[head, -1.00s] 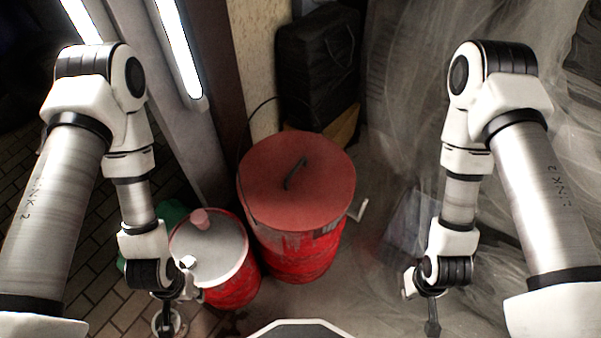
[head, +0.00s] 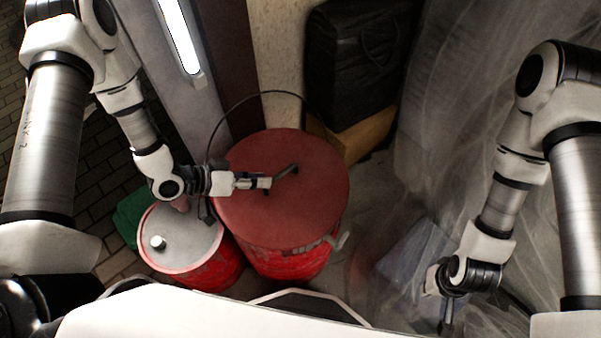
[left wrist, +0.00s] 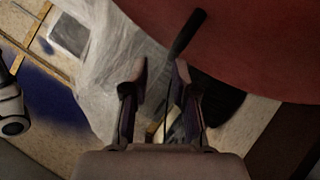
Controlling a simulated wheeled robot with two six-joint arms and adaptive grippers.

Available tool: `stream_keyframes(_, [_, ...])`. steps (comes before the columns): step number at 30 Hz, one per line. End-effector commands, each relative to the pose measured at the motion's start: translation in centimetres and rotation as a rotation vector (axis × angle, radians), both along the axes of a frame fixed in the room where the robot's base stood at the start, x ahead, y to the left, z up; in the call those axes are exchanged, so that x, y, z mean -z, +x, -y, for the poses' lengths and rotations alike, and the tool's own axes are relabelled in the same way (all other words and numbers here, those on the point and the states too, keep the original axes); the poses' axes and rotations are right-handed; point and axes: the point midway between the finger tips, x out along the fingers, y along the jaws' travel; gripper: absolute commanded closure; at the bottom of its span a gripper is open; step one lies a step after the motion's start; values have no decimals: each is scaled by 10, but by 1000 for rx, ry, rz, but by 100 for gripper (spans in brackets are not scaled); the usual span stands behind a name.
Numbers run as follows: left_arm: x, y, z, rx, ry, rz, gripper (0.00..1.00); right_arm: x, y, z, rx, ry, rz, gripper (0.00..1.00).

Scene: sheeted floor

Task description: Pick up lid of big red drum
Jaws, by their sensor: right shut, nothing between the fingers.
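The big red drum (head: 290,265) stands upright in the middle of the head view, with its round dull-red lid (head: 305,215) on top. A dark bar handle (head: 287,173) rises from the lid. My left gripper (head: 268,183) is over the lid, its fingertips close beside the handle. In the left wrist view, the two fingers (left wrist: 158,75) are apart with nothing between them, and the handle (left wrist: 187,35) shows just beyond the tip of the right-hand finger. My right gripper (head: 446,328) hangs shut and empty, low at the right, away from the drum.
A smaller red drum with a grey-white top (head: 190,240) stands left of the big drum, under my left forearm. A black case (head: 360,65) stands behind it on a tan box (head: 365,138). A lit post (head: 190,60) rises at back left. Clear plastic sheeting (head: 450,120) covers the right.

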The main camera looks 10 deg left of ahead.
Motion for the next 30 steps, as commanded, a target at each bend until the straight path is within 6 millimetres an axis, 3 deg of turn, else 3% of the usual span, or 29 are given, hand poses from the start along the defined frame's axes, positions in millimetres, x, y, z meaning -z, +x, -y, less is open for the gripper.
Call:
stream_keyframes(5, [8,10,-12,-44,-8,19,73,13,-1,0,-1,0,-1,100])
stream_keyframes(19, [42,43,38,-39,-4,18,73,15,0,0,-1,0,-1,100])
stream_keyframes(27, [45,48,43,-44,-8,18,73,15,0,0,-1,0,-1,100])
stream_keyframes(30, [45,48,43,-45,-7,18,100,15,0,0,-1,0,-1,100])
